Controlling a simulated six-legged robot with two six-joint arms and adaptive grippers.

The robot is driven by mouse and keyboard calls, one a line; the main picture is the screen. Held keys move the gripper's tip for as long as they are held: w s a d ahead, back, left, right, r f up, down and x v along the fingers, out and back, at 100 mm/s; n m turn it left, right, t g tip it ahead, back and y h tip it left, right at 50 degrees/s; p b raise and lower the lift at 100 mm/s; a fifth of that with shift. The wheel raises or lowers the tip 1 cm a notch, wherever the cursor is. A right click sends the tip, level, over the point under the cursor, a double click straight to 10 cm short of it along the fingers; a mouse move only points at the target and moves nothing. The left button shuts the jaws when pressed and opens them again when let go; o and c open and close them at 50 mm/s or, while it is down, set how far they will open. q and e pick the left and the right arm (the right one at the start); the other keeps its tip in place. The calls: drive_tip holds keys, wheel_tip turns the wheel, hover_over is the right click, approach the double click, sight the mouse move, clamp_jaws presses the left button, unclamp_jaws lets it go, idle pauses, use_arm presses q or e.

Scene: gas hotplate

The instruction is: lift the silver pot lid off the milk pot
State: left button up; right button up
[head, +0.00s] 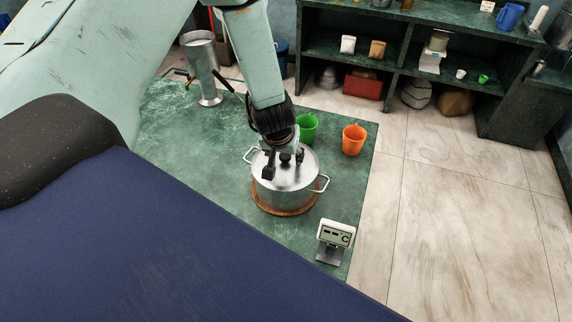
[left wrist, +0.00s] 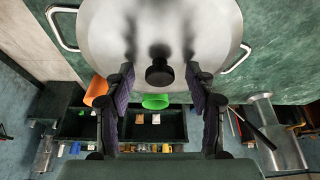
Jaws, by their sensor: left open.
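The silver pot lid (head: 271,186) sits on the milk pot (head: 290,202), a metal pot with two loop handles on a round wooden board. The lid fills the top of the left wrist view (left wrist: 105,30), with its black knob (left wrist: 159,72) near the middle. My left gripper (head: 284,164) is over the lid, pointing down. In the left wrist view its two open fingers (left wrist: 161,78) appear on either side of the knob, with a gap on both sides. I cannot tell the exact height of the fingertips over the lid. My right gripper is not in view.
A green cup (head: 307,128) and an orange cup (head: 354,140) stand behind the pot. A thermometer display (head: 336,235) stands at the front right of the green counter (head: 225,210). A tall metal vessel (head: 203,70) is at the back left. Shelves stand beyond.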

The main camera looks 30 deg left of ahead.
use_arm(q)
drive_tip(key=shift+s+r, duration=0.25)
drive_tip(key=shift+s, duration=0.05)
drive_tip(key=shift+c, duration=0.6)
drive_tip(key=shift+w+f, duration=0.2)
drive_tip(key=shift+w, duration=0.2)
drive_tip(key=c, duration=0.6)
drive_tip(key=shift+s+r, duration=0.15)
drive_tip(key=shift+s, duration=0.2)
clamp_jaws()
drive_tip(key=shift+w, duration=0.1)
